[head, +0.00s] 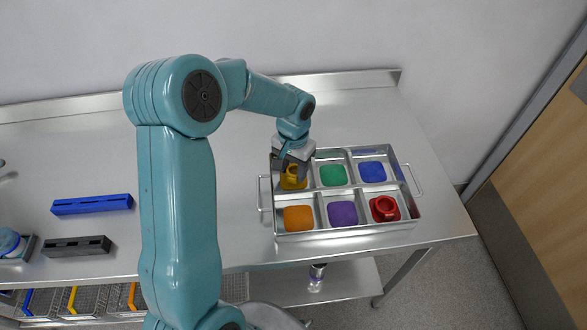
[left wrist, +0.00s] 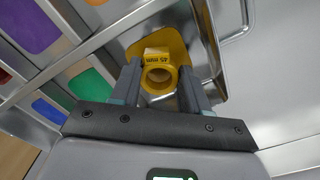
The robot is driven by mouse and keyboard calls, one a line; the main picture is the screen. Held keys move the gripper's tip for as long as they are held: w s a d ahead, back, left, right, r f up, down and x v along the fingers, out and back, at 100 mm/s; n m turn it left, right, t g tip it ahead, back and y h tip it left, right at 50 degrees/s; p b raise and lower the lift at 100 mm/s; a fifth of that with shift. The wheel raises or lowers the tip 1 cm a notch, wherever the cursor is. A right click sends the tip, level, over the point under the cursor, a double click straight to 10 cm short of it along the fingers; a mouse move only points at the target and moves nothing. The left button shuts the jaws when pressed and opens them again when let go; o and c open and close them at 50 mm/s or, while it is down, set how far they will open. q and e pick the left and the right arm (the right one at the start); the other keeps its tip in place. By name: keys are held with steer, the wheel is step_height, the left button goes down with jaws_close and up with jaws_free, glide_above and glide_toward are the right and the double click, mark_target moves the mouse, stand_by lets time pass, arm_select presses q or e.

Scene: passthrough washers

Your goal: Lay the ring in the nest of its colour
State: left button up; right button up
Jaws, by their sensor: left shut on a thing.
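A yellow ring (left wrist: 159,76) with a "45 mm" label is between the fingers of my left gripper (left wrist: 156,92), which is shut on it. The ring (head: 292,178) is over the yellow nest (head: 303,186), in the back left compartment of a metal tray (head: 347,233). The yellow nest (left wrist: 148,42) also shows in the left wrist view. I cannot tell whether the ring touches the nest floor. My left gripper (head: 293,170) points down into that compartment and partly hides it. My right gripper is not in view.
Other nests are green (head: 333,175), blue (head: 372,172), orange (head: 298,218) and purple (head: 342,213). A red ring (head: 384,208) lies in the front right compartment. A blue bar (head: 92,204) and a black bar (head: 76,246) lie on the left of the table.

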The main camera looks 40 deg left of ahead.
arm_select(q)
steer(key=shift+s+a+f, duration=0.1)
steer(key=shift+f, duration=0.45)
steer(key=shift+f, duration=0.15)
steer(key=o, duration=1)
steer(key=shift+r, duration=0.35)
step_height(320, 180, up, 12)
steer(key=shift+f, duration=0.15)
